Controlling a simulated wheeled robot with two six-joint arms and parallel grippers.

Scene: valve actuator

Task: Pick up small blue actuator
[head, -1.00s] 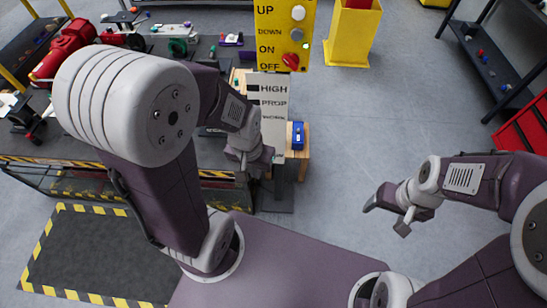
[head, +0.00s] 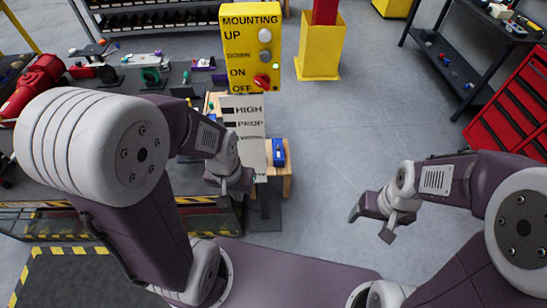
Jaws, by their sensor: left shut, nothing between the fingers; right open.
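A small blue block-shaped thing (head: 278,152), which looks like the small blue actuator, sits on a wooden stand (head: 287,187) right of the HIGH/PROP sign. My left gripper (head: 236,186) is shut and empty, in front of the sign's lower part, to the left of the blue thing and apart from it in the picture. Its fingertips are small and partly hidden by its own wrist. My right gripper (head: 370,226) is open and empty over the bare floor, well to the right of the stand and nearer to me.
A grey sign panel (head: 250,112) and a yellow control box (head: 236,50) stand behind my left gripper. A workbench (head: 150,97) with a red machine (head: 38,85) is at left. A yellow bin (head: 319,55) is behind. A dark shelf (head: 445,70) and red tool chest (head: 515,100) are at right. The middle floor is clear.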

